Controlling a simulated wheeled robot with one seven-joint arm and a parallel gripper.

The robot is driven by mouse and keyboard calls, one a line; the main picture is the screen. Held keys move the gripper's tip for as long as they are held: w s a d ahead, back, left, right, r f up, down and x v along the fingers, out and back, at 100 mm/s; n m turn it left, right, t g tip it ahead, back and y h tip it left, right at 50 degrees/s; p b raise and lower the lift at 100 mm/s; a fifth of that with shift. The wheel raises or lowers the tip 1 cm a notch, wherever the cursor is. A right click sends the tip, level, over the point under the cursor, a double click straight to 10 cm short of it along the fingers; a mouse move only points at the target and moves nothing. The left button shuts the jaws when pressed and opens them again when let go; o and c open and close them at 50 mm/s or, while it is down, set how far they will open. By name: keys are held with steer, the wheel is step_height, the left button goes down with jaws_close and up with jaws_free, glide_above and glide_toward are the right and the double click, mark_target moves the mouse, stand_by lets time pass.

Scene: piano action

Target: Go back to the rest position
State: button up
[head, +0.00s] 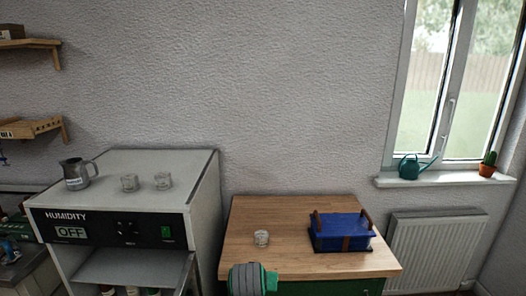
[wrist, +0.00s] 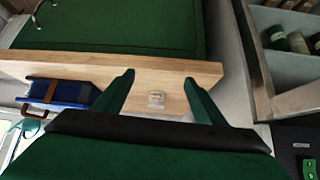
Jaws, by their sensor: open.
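My gripper (wrist: 158,92) is open, its two green fingers spread apart in the wrist view. Part of my arm (head: 250,280) shows at the bottom edge of the head view, in front of the worktop; the fingers are hidden there.
The blue case (head: 342,231) with brown handles sits on the worktop. At left, the humidity cabinet (head: 130,215) carries a metal jug (head: 76,174) and two glass jars (head: 146,182). A radiator (head: 432,248) is at right, below a sill with a watering can (head: 411,168) and cactus (head: 488,165).

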steer(key=s+f+t+y, duration=0.1)
steer(key=s+f+t, duration=0.2)
steer(key=s+f, duration=1.8)
steer(key=s+r+t, duration=0.2)
steer(key=s, duration=1.3)
steer(key=s+d+r+t, duration=0.1)
steer(key=s+r, duration=0.4)
steer(key=s, duration=0.2)
steer(key=s+r+n+t, duration=0.1)
steer(key=s+r, duration=0.4)
steer(key=s, duration=0.3)
steer(key=shift+d, duration=0.4)
